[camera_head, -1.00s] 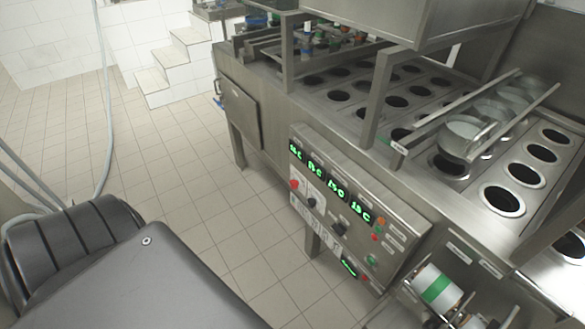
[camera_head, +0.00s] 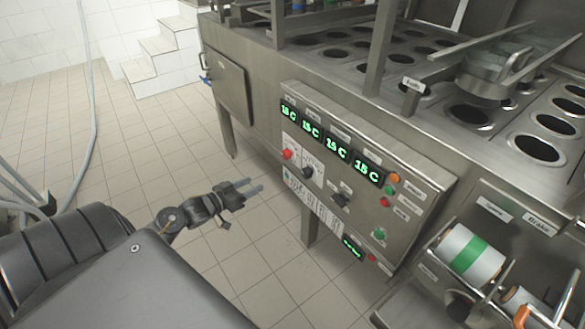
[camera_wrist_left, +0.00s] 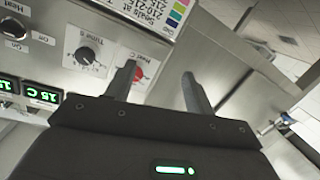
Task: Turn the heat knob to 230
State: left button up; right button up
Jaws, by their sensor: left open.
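The heat knob (camera_head: 288,154) is small and red, at the left of the grey control panel (camera_head: 400,235). In the left wrist view, the heat knob (camera_wrist_left: 139,73) shows as a red patch under a "Heat C" label, partly hidden behind a fingertip; its setting cannot be read. A black time knob (camera_head: 307,172) sits beside it, and it also shows in the wrist view (camera_wrist_left: 85,56). My left gripper (camera_head: 256,185) is open and empty, left of the panel and apart from it. Its two fingers (camera_wrist_left: 160,78) point toward the panel in the wrist view. My right gripper is out of view.
Green displays (camera_head: 338,144) line the panel's upper part. A white roll with a green band (camera_head: 468,255) stands at lower right.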

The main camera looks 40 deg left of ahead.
pick_arm(q)
jog(key=m+t+h+b, duration=0.1)
jog(key=h, duration=0.1)
send_near(283, 156)
jog(key=b+x, duration=0.1)
jog(key=x, duration=0.6)
jog(key=shift+d, duration=0.15)
jog(key=shift+w+d, duration=0.2)
jog(key=shift+w, duration=0.55)
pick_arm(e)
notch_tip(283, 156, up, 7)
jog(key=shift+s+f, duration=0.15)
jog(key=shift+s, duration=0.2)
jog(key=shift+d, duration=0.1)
pick_arm(q)
jog(key=c, duration=1)
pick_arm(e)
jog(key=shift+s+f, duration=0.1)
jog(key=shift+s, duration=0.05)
